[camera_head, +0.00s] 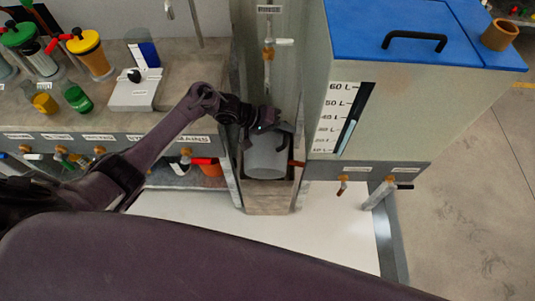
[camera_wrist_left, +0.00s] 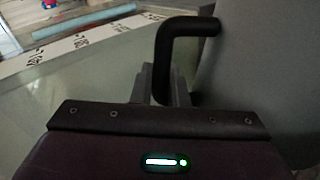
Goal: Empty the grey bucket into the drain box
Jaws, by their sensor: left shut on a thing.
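The grey bucket (camera_head: 266,158) is in the narrow bay between the counter and the tank. My left gripper (camera_head: 264,128) is at its upper part and partly hides its top. In the left wrist view the left gripper (camera_wrist_left: 162,88) is shut on the bucket's black handle (camera_wrist_left: 165,48), and the bucket's grey wall (camera_wrist_left: 265,60) fills the right side. The bucket's contents and exact tilt cannot be told. An open-topped box (camera_head: 268,198), seemingly the drain box, stands below and around the bucket. My right gripper is out of view.
The tank (camera_head: 400,100) with a blue lid (camera_head: 400,22) and level scale stands close on the right; small taps (camera_head: 343,185) stick out below it. The counter (camera_head: 190,85) on the left bears pumps and cups. A tap (camera_head: 268,52) hangs above the bay.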

